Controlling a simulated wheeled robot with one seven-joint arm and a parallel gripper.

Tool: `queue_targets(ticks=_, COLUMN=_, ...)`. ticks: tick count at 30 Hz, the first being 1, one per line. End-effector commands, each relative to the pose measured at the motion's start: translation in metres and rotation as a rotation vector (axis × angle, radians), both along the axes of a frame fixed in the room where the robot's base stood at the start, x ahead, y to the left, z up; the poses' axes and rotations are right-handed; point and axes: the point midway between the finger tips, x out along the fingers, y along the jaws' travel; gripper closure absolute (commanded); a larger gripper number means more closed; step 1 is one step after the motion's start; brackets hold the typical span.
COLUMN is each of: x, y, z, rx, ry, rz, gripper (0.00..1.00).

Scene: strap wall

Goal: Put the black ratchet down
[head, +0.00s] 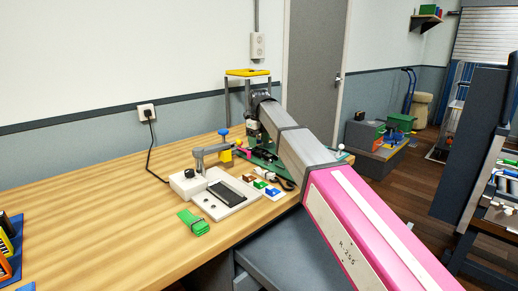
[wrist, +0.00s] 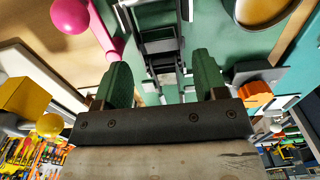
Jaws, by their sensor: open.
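In the wrist view, my gripper (wrist: 162,72) is open, with its two green fingers apart. A black, frame-like metal piece that looks like the black ratchet (wrist: 158,42) lies beyond and between the fingertips, over a green surface (wrist: 205,30). I see no finger closed on it; whether a finger touches it I cannot tell. In the head view, my arm reaches over the wooden bench and its end points down at the green mat (head: 262,161). The fingertips are too small and covered there to make out. A dark piece lies on the mat by the arm's end.
On the bench (head: 90,205) stand a white device with a dark plate (head: 231,190), a green folded strap (head: 194,223) and small coloured blocks (head: 266,187). A pink ball-topped post (wrist: 72,14) rises close to the left finger. The bench's left middle is clear.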

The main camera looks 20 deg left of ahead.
Motion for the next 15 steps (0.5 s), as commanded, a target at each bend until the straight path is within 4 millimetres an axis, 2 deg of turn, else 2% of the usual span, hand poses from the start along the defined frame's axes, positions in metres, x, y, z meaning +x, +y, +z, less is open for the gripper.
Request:
queue_targets(ticks=1, x=0.001, y=0.001, z=0.012, rx=0.001, ry=-0.002, rz=0.000, gripper=0.35)
queue_targets(ticks=6, x=0.001, y=0.001, z=0.047, rx=0.001, ry=-0.002, rz=0.000, gripper=0.35)
queue_targets(ticks=12, x=0.001, y=0.001, z=0.078, rx=0.000, ry=-0.001, rz=-0.001, gripper=0.35)
queue_targets(ticks=15, x=0.001, y=0.000, z=0.087, rx=0.000, ry=-0.001, rz=-0.001, gripper=0.35)
